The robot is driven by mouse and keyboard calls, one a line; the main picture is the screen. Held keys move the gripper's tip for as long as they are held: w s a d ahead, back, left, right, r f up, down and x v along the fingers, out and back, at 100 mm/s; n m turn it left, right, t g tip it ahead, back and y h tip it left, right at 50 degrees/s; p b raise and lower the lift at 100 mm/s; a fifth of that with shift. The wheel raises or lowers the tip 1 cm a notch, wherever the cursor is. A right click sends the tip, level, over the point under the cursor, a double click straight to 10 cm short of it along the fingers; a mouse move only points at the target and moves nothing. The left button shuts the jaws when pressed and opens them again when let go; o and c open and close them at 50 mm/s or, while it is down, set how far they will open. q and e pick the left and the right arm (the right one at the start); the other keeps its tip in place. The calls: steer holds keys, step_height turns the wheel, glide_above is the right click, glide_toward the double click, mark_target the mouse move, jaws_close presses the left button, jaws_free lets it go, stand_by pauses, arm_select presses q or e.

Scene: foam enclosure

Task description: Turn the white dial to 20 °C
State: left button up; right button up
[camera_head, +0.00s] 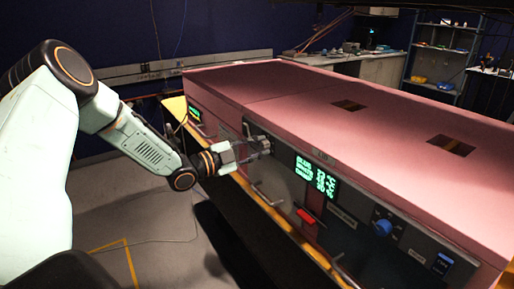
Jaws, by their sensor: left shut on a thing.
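My left gripper (256,149) reaches in from the left to the front panel of the pink foam enclosure (330,105). Its fingers are shut at the panel's upper left, on a small pale knob that seems to be the white dial (265,145). The fingers hide most of the dial, so I cannot read its pointer. Right of it, a dark display (317,178) shows several rows of green text and figures in °C, too small to read surely. My right gripper is not in view.
A blue dial (382,227), a red switch (305,216) and a small blue-lit switch (442,264) sit further right on the panel. Metal handles (268,195) stick out from the front. A yellow piece (176,108) stands at the enclosure's left end. Open floor lies at lower left.

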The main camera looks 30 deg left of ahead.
arm_select(q)
jaws_close()
